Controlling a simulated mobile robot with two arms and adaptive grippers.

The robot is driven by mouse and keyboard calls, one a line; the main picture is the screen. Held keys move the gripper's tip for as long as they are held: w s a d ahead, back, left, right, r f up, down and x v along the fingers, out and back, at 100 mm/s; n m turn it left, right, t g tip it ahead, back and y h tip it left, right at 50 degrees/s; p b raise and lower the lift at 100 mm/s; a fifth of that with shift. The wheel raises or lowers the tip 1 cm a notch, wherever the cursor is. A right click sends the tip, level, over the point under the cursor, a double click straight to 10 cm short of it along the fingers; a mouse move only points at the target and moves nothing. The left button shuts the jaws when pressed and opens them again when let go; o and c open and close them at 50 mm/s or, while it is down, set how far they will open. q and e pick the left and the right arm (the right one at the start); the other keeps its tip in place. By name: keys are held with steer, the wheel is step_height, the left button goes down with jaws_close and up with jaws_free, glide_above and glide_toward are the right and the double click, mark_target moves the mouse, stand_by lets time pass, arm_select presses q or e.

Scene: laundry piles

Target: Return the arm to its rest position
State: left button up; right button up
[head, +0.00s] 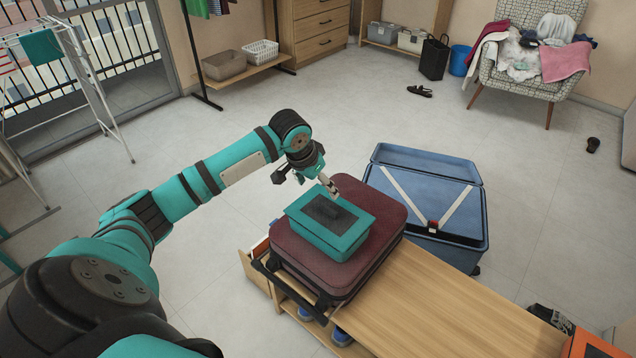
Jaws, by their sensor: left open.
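My left arm reaches in from the left, and its gripper (305,183) is open just beyond the far left edge of a teal box (304,236). I cannot tell whether a finger touches the box. The teal box has a dark panel on top and lies on a closed maroon suitcase (384,246). The suitcase lies on the left end of a wooden bench (432,305). My right gripper is not in view.
An open blue suitcase (455,238) with pale crossed straps stands on the floor behind the bench. An orange item (592,345) is at the lower right. A patterned armchair (488,75) holds a pile of clothes. A drying rack (100,112) stands at left. The middle floor is clear.

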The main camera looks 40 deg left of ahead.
arm_select(q)
steer(key=s+d+f+m+h, duration=0.1)
steer(key=s+d+f+m, duration=0.1)
steer(key=s+d+f, duration=0.45)
steer(key=s+d+f+m, duration=0.1)
steer(key=s+d+f, duration=0.3)
steer(key=s+d, duration=0.5)
steer(key=s+d+r+n+g+y, duration=0.1)
steer(key=s+d+n, duration=0.1)
steer(key=s, duration=1.3)
step_height(320, 180, down, 23)
steer(key=g+p, duration=0.1)
steer(key=s+a+f+g+p, duration=0.1)
steer(key=s+a+f, duration=0.1)
steer(key=s+f, duration=1.4)
steer(key=shift+s+a+f, duration=0.15)
steer(key=shift+s+a, duration=0.15)
steer(key=shift+a, duration=0.1)
